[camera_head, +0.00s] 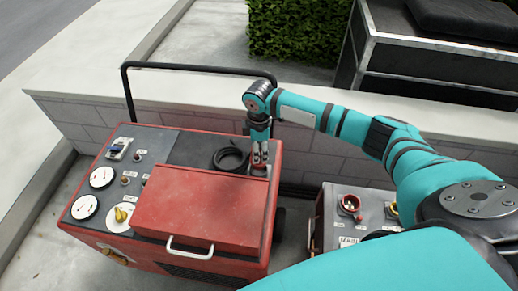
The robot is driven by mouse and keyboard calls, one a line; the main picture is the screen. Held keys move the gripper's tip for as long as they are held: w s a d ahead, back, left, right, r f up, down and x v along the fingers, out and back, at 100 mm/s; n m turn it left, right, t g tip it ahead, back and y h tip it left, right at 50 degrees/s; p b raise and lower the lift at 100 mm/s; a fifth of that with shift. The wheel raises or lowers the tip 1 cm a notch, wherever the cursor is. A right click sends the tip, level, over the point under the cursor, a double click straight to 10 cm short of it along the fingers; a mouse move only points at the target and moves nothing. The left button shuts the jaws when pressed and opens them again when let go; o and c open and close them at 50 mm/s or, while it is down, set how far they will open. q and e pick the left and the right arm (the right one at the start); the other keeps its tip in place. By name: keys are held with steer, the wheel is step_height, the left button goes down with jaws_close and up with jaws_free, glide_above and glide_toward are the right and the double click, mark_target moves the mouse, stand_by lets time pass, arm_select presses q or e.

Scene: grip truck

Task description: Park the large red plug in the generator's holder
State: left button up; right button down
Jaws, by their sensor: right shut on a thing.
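The red generator (200,205) stands at the left, with a raised red cover and a grey panel. A black ring (231,159) lies on its dark top, behind the cover; I cannot tell whether it is the holder. My right gripper (259,158) points down beside the ring, on its right, at the generator's back right corner. My left gripper is not in view.
A black handle bar (190,67) rises behind the generator, before a low white wall (200,90). My right arm covers much of the right side.

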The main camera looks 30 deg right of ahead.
steer(key=shift+f, duration=0.2)
steer(key=shift+f, duration=0.25)
stand_by(0.3)
steer(key=shift+f+p, duration=0.2)
steer(key=shift+p, duration=0.3)
stand_by(0.7)
steer(key=shift+f+b, duration=0.5)
steer(key=shift+f, duration=1.25)
stand_by(0.6)
steer(key=c, duration=0.6)
jaws_free()
steer(key=shift+o, duration=0.4)
